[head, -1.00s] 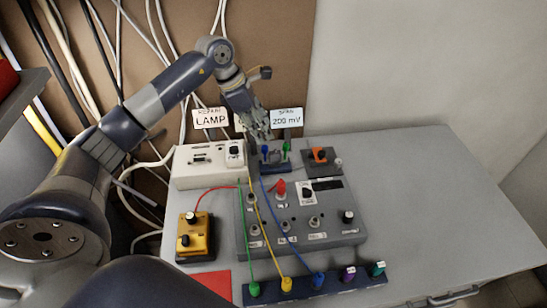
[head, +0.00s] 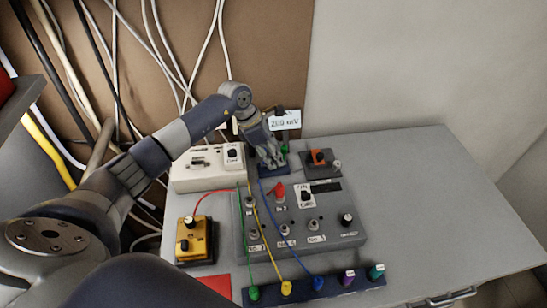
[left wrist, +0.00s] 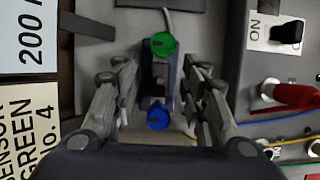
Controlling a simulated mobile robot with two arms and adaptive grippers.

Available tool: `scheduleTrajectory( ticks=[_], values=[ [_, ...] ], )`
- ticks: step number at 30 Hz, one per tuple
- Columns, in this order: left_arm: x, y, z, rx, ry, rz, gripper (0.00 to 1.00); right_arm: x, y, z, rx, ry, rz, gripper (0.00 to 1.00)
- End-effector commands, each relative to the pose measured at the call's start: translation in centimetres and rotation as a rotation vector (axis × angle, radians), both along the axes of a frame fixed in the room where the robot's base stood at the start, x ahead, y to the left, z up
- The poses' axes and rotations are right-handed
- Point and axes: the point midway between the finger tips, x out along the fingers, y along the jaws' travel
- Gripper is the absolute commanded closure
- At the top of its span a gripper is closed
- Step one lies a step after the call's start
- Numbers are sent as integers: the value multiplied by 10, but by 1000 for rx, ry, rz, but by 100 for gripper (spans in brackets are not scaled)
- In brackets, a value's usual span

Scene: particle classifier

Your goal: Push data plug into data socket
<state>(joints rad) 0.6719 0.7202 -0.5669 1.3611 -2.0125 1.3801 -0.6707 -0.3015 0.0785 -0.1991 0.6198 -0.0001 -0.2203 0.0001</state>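My left gripper (head: 270,158) is lowered over a small dark stand (head: 268,171) at the back of the table. In the left wrist view the gripper (left wrist: 160,78) is open, with a finger on either side of a blue-topped plug (left wrist: 158,117) and a green-topped plug (left wrist: 163,44). I see no clear contact. The green plug also shows in the head view (head: 284,149); the blue one is hidden there by the fingers. I cannot tell which plug or socket is the data one. My right gripper is not in view.
A grey panel (head: 335,228) with knobs, a red plug (head: 280,189) and cables lies in front. A white box (head: 208,177) stands left, an orange-switch unit (head: 321,163) right. A front strip (head: 334,287) holds several coloured plugs. The table's right side is clear.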

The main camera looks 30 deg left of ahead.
Motion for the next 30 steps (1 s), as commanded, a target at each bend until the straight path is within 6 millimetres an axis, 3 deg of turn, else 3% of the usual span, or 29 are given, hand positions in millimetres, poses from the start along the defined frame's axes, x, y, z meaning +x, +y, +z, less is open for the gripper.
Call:
scheduleTrajectory(
  ticks=[10,15,26,30],
  values=[
    [2,-3,-9,1,1,0,62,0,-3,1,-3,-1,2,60],
    [2,-3,-8,1,1,0,100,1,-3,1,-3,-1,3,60],
    [2,-3,-6,0,-1,0,100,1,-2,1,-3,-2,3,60],
    [4,-2,7,1,-6,-1,100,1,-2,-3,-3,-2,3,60]
  ],
)
